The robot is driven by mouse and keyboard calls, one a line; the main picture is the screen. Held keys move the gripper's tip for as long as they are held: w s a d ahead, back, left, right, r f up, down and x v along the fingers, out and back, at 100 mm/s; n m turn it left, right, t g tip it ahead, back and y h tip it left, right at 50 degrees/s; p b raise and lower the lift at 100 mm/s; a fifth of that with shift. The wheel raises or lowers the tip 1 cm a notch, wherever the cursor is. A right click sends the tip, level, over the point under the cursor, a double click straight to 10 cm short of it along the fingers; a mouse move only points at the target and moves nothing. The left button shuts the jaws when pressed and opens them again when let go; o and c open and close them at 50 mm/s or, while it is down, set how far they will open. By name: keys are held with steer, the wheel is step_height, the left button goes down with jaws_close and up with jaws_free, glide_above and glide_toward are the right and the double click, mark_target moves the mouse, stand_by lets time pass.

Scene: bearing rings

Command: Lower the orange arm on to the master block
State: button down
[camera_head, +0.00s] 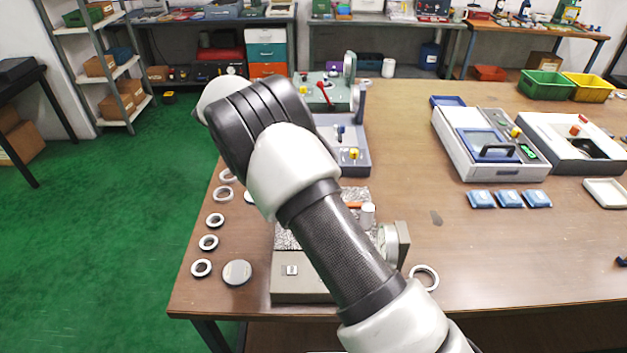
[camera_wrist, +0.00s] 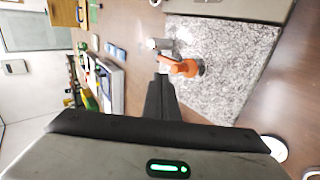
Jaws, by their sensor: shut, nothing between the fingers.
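The orange arm (camera_wrist: 185,67) shows in the wrist view above a speckled granite plate (camera_wrist: 235,60), with a dark round part at its right end. Only a small orange piece (camera_head: 354,206) shows in the head view, past my arm. A pale grey cylinder (camera_wrist: 158,43) lies just beyond the orange arm; it also shows in the head view (camera_head: 368,214). I cannot single out the master block for certain. My gripper (camera_wrist: 162,72) is shut and empty, its tips close beside the left end of the orange arm. I cannot tell whether they touch. My arm hides the gripper in the head view.
The granite plate sits on a grey base (camera_head: 300,290) at the table's front edge. A round dial (camera_head: 390,242) stands at its right. Several rings (camera_head: 208,242) and a grey disc (camera_head: 237,272) lie at its left; another ring (camera_head: 425,277) lies right. The table's middle is mostly clear.

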steer(key=v, duration=0.6)
steer(key=shift+w, duration=0.15)
